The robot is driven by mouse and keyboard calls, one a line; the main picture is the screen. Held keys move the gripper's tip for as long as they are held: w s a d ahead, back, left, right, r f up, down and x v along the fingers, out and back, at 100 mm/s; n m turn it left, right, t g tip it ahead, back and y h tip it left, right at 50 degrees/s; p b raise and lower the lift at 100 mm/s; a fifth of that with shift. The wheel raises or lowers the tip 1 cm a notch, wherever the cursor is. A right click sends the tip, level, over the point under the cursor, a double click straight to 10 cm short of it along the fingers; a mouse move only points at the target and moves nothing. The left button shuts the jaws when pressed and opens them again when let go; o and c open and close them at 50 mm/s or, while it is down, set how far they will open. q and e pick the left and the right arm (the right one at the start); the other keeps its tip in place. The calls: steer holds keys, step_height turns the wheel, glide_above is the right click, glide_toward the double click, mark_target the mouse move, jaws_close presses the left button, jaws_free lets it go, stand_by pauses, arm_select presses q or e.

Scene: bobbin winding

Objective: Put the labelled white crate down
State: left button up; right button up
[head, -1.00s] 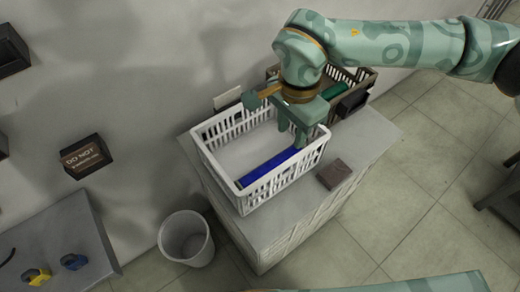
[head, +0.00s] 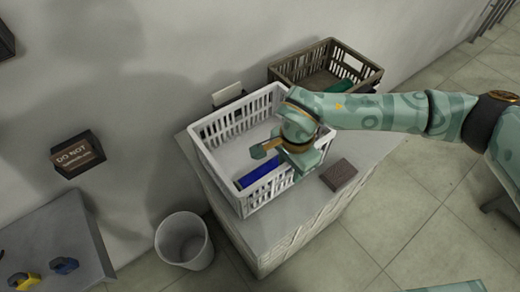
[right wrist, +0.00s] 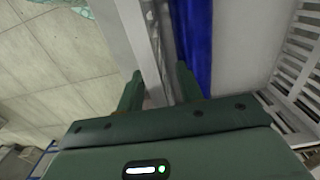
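The white crate (head: 205,164) stands on the pale cabinet top (head: 293,212) in the head view, with a blue rolled or bar-shaped thing (head: 258,172) inside it. My right gripper (head: 290,165) is at the crate's near right wall, partly hiding it. In the right wrist view my right gripper (right wrist: 159,82) has its fingers apart, one on each side of the crate's wall (right wrist: 150,55), with the blue thing (right wrist: 193,40) beside the inner finger. I see no firm grip on the wall. No label shows clearly on the crate's visible sides. My left gripper is out of view.
A brown crate (head: 300,66) with a green thing inside stands behind. A white card (head: 227,93) is at the wall. A brown block (head: 338,174) lies right of the white crate. A white bin (head: 184,240) stands on the floor; a grey shelf (head: 60,240) is at left.

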steer(key=shift+r, duration=0.1)
steer(key=shift+c, duration=0.3)
jaws_close()
stand_by(1.0)
